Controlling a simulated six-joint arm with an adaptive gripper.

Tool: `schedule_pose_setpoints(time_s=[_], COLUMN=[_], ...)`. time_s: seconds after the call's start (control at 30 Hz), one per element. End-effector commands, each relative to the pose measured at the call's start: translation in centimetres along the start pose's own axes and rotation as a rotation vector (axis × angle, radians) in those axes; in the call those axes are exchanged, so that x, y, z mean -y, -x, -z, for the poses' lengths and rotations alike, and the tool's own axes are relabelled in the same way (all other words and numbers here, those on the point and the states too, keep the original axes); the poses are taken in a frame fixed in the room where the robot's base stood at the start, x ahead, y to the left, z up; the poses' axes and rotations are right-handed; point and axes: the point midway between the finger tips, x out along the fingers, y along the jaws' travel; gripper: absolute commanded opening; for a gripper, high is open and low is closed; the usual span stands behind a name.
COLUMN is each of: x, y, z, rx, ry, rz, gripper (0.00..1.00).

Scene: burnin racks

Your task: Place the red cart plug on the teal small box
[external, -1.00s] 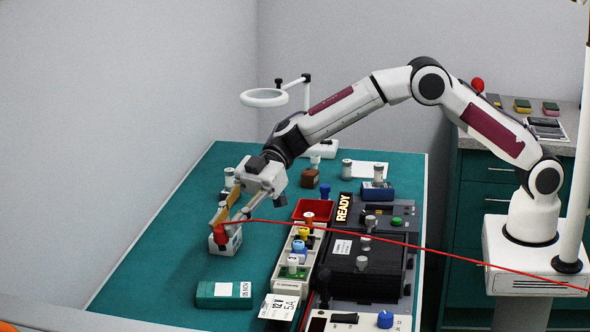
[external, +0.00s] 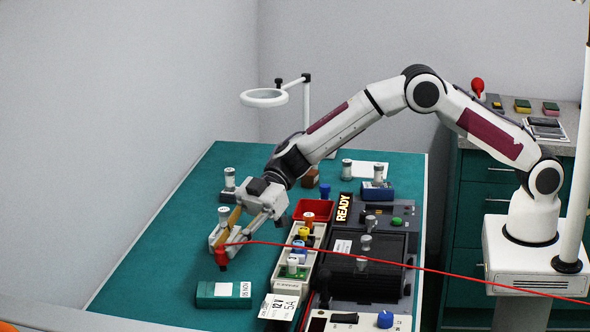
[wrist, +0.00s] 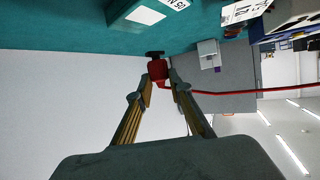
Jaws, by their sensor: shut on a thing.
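The red cart plug (external: 221,256) is pinched between the fingertips of my gripper (external: 228,240), with its dark end down and a red cable running off to the right. In the wrist view the plug (wrist: 157,70) sits between both fingertips (wrist: 160,82). The teal small box (external: 224,295) lies on the table just in front of the plug in the external view, with a white label on top. The box also shows at the top of the wrist view (wrist: 122,10). The plug is apart from the box; its exact height above the table is hard to judge.
A white-cased module (external: 223,214) stands behind my gripper, partly hidden. A light strip with coloured plugs (external: 283,272), a red tray (external: 322,210) and a black unit (external: 367,264) stand to the right. The teal table is clear to the left.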

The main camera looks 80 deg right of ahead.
Motion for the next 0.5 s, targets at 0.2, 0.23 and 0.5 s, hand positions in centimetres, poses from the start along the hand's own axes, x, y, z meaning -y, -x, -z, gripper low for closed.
schedule_pose_setpoints(time_s=[0.2,0.23,0.5], x=[0.0,0.0,0.0], y=[-0.5,-0.51,-0.53], z=[-1.2,-1.22,-1.28], rx=[0.0,0.0,0.0], ry=[0.001,0.001,0.0], rz=[0.0,0.0,0.0], gripper=[0.0,0.0,0.0])
